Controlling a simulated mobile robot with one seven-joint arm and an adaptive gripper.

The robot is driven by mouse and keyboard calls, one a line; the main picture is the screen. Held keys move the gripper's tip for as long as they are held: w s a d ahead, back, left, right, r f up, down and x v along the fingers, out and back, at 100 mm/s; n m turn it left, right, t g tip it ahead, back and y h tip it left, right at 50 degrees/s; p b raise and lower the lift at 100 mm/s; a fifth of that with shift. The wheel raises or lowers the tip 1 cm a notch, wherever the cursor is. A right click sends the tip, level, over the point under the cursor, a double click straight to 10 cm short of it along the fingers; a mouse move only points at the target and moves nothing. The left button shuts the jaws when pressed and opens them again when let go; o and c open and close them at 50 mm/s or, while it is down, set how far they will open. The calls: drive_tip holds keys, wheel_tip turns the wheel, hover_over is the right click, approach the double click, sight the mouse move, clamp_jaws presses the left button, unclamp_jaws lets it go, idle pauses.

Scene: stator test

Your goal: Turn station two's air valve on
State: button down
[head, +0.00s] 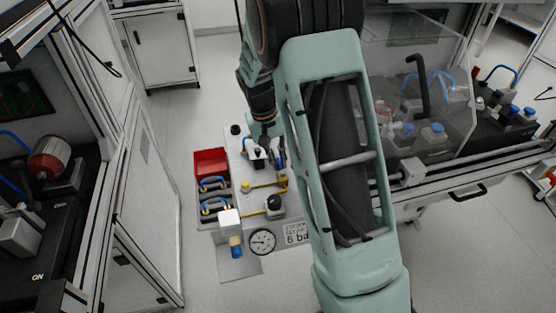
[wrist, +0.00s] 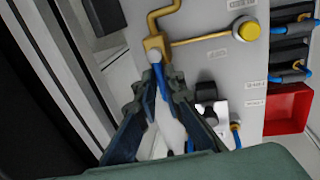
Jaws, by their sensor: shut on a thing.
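A brass valve (wrist: 155,46) with a pale round cap and a blue lever (wrist: 164,76) is on the grey panel (wrist: 218,58) in the wrist view. My gripper (wrist: 157,88) has its dark fingers on either side of the blue lever and is shut on it. The lever extends from the cap back between the fingers; its far end is partly hidden. In the head view my gripper (head: 264,140) is low over the far part of the panel, and my arm hides part of it. The small labels are too unclear to read for a station number.
The panel also carries a yellow button (wrist: 249,30), a black knob (head: 275,203), a pressure gauge (head: 262,241) and a red bin (head: 210,162). A black-and-white fitting (wrist: 208,98) sits close beside my fingers. A clear guard (head: 425,85) stands right of my arm; cabinets (head: 150,190) stand left.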

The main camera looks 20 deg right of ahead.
drive_tip(key=c, duration=2)
unclamp_jaws()
drive_tip(key=r, duration=0.4)
drive_tip(key=a+r, duration=0.1)
drive_tip(key=r, duration=0.3)
drive_tip(key=a+r, duration=0.1)
drive_tip(key=r, duration=0.2)
drive_tip(key=shift+a+r, duration=0.15)
drive_tip(key=shift+r, duration=0.25)
